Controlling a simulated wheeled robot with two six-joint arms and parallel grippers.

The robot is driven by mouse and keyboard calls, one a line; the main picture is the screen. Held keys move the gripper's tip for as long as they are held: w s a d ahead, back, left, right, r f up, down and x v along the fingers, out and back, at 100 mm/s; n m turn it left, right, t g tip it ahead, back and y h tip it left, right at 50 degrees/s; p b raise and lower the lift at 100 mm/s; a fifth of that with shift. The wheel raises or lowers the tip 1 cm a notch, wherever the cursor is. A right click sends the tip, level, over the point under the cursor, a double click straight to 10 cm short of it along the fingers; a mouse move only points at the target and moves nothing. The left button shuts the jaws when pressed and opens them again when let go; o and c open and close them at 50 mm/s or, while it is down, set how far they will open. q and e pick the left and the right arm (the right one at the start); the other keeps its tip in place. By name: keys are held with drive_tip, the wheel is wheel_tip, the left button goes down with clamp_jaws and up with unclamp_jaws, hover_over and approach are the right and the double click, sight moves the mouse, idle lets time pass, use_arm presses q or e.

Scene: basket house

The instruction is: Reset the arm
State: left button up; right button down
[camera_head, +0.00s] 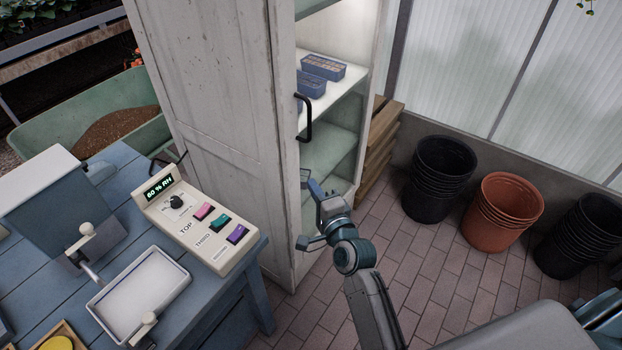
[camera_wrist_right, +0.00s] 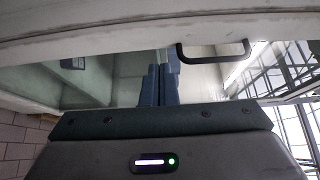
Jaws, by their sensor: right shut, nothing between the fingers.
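My right arm reaches up from the lower right in the head view. Its gripper (camera_head: 322,204) is low at the right edge of the tall white cabinet (camera_head: 215,120), beside the lower part of its shelf opening. In the right wrist view the two dark fingers (camera_wrist_right: 160,86) lie together, with nothing between them. The black handle (camera_head: 304,118) is above the gripper; it also shows in the right wrist view (camera_wrist_right: 214,56). I cannot tell whether the gripper touches the cabinet. My left gripper is not in view.
Blue trays (camera_head: 323,67) stand on a cabinet shelf. A blue table (camera_head: 125,165) with a control box (camera_head: 195,222) and a white tray (camera_head: 140,290) is at the left. Black pots (camera_head: 440,180) and terracotta pots (camera_head: 503,207) stand along the wall. Brick floor between is clear.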

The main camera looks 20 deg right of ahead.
drive_tip(key=s+d+f+n+g, duration=0.1)
drive_tip(key=s+f+n+g, duration=0.3)
drive_tip(key=f, duration=0.9)
drive_tip(key=s+d+f+n+g, duration=0.15)
drive_tip(key=s+f, duration=0.35)
drive_tip(key=f, duration=0.8)
drive_tip(key=s+f+n+g, duration=0.3)
drive_tip(key=s+f, duration=0.2)
drive_tip(key=f, duration=0.8)
drive_tip(key=s+d+f+n+g+h, duration=0.1)
drive_tip(key=s+d+f+n+g, duration=0.1)
drive_tip(key=s+f, duration=0.5)
drive_tip(key=s+d+f+n+g, duration=0.3)
drive_tip(key=s+d+f, duration=0.2)
drive_tip(key=s, duration=1.1)
drive_tip(key=s+d+f+n+g+h, duration=0.1)
drive_tip(key=s+d+f+n+g, duration=0.2)
drive_tip(key=s+f, duration=0.6)
drive_tip(key=s+d, duration=0.1)
drive_tip(key=s, duration=0.2)
drive_tip(key=shift+s+n+h, duration=0.2)
drive_tip(key=shift+n+h, duration=0.1)
drive_tip(key=shift+n, duration=0.05)
